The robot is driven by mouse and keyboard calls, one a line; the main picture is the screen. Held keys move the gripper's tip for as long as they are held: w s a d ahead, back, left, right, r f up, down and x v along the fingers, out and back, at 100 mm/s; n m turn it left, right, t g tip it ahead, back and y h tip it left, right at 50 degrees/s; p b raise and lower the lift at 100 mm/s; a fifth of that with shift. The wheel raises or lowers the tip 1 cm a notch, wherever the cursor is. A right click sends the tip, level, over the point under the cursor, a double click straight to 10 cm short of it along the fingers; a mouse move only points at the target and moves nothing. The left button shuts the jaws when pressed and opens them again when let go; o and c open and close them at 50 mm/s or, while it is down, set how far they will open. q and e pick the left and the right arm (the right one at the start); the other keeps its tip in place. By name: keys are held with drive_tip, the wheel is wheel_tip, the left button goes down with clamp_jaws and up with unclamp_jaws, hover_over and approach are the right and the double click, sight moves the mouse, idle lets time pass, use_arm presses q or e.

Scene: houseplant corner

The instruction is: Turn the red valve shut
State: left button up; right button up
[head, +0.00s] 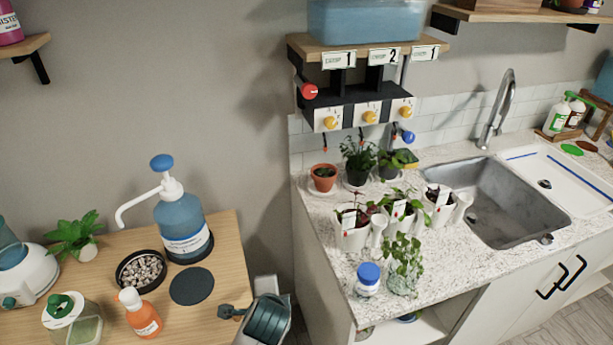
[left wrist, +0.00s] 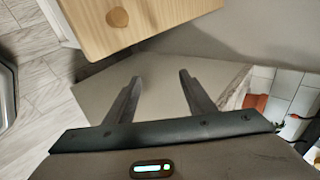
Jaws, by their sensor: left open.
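The red valve (head: 309,91) is a red knob at the left end of the dark dosing bar, under the wall shelf. My left gripper (head: 232,312) is low in the head view, at the right edge of the wooden table, well below and left of the valve. In the left wrist view its two dark fingers (left wrist: 158,82) stand apart with nothing between them. I cannot make out the valve for sure in the left wrist view. My right gripper is in neither view.
Yellow knobs (head: 370,117) and a blue knob (head: 407,138) sit right of the valve. Potted plants (head: 323,183) crowd the counter (head: 335,275) below. A pump bottle (head: 182,225) stands on the wooden table (head: 222,290). The wall left of the valve is clear.

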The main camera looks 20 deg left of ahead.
use_arm(q)
drive_tip(key=w+d+r+m+t+y, duration=0.15)
drive_tip(key=w+r+m, duration=0.35)
drive_tip(key=w+r, duration=0.55)
drive_tip(key=m+t+y, duration=0.5)
drive_tip(key=m+t, duration=0.1)
drive_tip(key=m, duration=0.5)
approach(305, 84)
drive_tip(key=s+d, duration=0.3)
drive_tip(key=shift+d+f+g, duration=0.1)
drive_tip(key=shift+f+g, duration=0.15)
drive_tip(key=shift+f, duration=0.25)
drive_tip(key=shift+w, duration=0.15)
drive_tip(key=p+x, duration=0.4)
drive_tip(key=x, duration=1.1)
drive_tip(key=shift+w+a+r+p, duration=0.1)
drive_tip(key=shift+w+a+p, duration=0.15)
drive_tip(key=shift+p, duration=0.15)
drive_tip(key=shift+x, duration=0.8)
drive_tip(key=shift+d, duration=0.1)
drive_tip(key=c, duration=1)
